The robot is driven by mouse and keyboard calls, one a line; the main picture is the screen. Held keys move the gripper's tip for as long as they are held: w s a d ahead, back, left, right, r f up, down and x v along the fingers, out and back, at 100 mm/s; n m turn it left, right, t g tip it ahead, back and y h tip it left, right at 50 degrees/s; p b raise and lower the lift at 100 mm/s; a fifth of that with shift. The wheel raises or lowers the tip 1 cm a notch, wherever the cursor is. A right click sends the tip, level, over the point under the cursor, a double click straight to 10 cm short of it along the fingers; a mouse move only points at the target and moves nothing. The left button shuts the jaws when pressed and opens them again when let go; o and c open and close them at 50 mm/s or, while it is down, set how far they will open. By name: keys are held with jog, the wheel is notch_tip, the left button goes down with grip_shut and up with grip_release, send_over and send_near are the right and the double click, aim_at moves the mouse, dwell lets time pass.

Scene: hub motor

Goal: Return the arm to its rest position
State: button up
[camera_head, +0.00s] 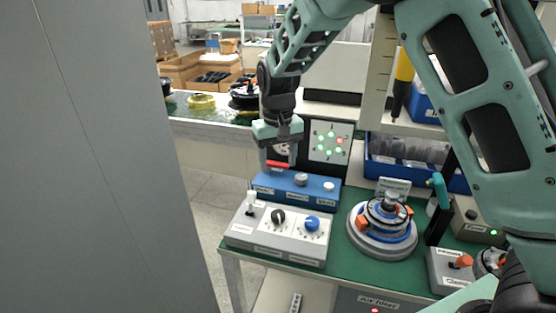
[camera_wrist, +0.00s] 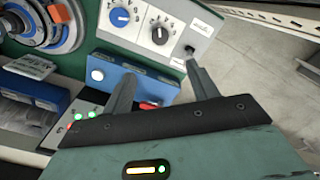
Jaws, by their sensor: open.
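My gripper (camera_head: 279,160) hangs from my green arm over the back left of the green workbench, in the head view. It is just above and behind the blue control box (camera_head: 297,187). In the wrist view my gripper (camera_wrist: 162,85) shows two grey fingers spread apart with nothing held between them. The blue box (camera_wrist: 125,72) and a red part (camera_wrist: 149,105) show near the fingers. I cannot tell whether a finger touches the box.
A grey control box (camera_head: 277,234) with knobs sits at the bench front. A round motor fixture (camera_head: 382,226) stands to its right. A panel with green and red lights (camera_head: 330,142) stands behind. A blue bin (camera_head: 412,165) and a hanging yellow tool (camera_head: 404,70) are at the right.

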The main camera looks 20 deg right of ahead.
jog(key=s+a+r+n+b, duration=0.1)
jog(key=s+a, duration=0.2)
jog(key=s, duration=0.3)
jog(key=s+a+r+n+y, duration=0.1)
jog(key=s+a+n, duration=0.1)
jog(key=s, duration=0.4)
jog(key=s+a+r+n+b, duration=0.1)
jog(key=s+a, duration=0.2)
jog(key=s, duration=0.3)
jog(key=s+d+f+n+b, duration=0.1)
jog(key=s+n, duration=0.2)
jog(key=s, duration=1.2)
jog(key=shift+s+d+f+n, duration=0.25)
jog(key=shift+s+d+n, duration=0.05)
